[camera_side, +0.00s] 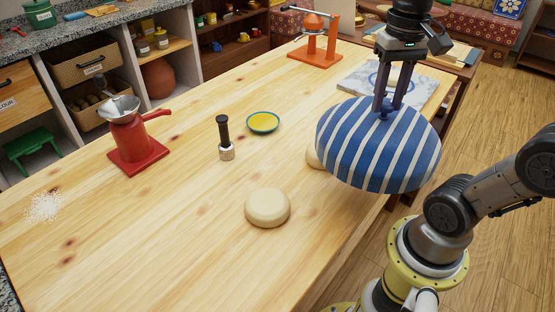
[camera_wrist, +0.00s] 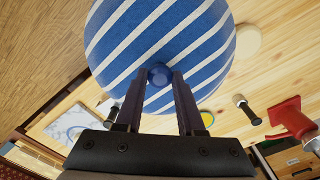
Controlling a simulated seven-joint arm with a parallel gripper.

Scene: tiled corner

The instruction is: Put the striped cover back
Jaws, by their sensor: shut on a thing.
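The striped cover (camera_side: 372,150) is a wide blue dome with white stripes and a small blue knob on top. My gripper (camera_side: 387,108) is shut on that knob and holds the cover over the right part of the table. In the wrist view the cover (camera_wrist: 140,40) fills the upper middle, with my fingertips (camera_wrist: 158,78) on either side of the knob. A pale dough round (camera_side: 267,207) lies uncovered left of and nearer than the cover. A second pale round (camera_side: 312,157) shows only as an edge; the cover hides the rest.
A black-handled tool (camera_side: 225,140) and a yellow dish with a teal rim (camera_side: 263,122) stand mid-table. A red grinder (camera_side: 130,135) is at left, an orange press (camera_side: 315,45) at the back, and a marbled slab (camera_side: 360,82) behind the cover. The front-left tabletop is mostly clear.

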